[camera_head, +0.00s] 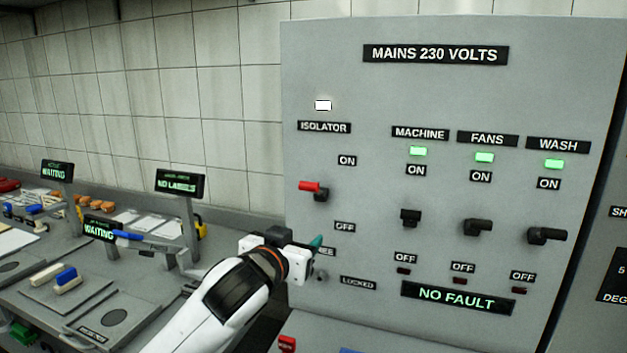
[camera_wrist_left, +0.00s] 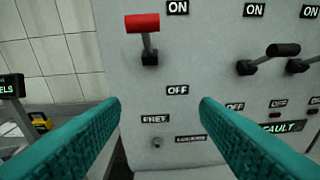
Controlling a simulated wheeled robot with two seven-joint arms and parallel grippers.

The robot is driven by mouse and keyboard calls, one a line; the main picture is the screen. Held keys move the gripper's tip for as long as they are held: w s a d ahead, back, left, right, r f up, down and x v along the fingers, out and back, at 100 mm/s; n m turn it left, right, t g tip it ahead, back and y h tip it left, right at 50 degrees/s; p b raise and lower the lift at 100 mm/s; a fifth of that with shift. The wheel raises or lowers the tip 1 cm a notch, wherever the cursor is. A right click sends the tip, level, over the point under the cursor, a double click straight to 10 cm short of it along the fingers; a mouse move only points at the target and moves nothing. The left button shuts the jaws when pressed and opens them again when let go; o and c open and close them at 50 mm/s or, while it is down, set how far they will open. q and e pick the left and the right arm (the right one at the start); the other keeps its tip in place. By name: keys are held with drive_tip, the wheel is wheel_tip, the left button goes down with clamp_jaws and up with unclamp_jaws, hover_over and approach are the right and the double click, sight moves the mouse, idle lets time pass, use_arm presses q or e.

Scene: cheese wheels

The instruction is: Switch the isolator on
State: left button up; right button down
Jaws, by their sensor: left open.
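The isolator switch (camera_head: 309,186) is a lever with a red handle on a grey panel (camera_head: 375,90), under the ISOLATOR label. Its black base sits between the ON and OFF labels. In the left wrist view the red handle (camera_wrist_left: 142,23) stands above its base, near the ON label, and is not touched. My left gripper (camera_head: 317,243), with teal fingers, is below the lever, near the OFF and FREE labels. In the wrist view its fingers (camera_wrist_left: 160,108) are wide apart with nothing between them.
Black levers for MACHINE (camera_head: 410,217), FANS (camera_head: 478,227) and WASH (camera_head: 547,236) stick out to the right, with green lights above. A white light (camera_head: 323,105) shows above the isolator. A grey bench (camera_head: 130,300) with small screens lies at left.

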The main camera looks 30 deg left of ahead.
use_arm(q)
drive_tip(key=t+y, duration=0.1)
drive_tip(key=t, duration=0.1)
approach(308, 183)
drive_tip(key=shift+n, duration=0.4)
drive_tip(key=p+x, duration=0.3)
drive_tip(key=x, duration=0.8)
drive_tip(key=shift+w+a+r, duration=0.1)
drive_tip(key=shift+w, duration=0.5)
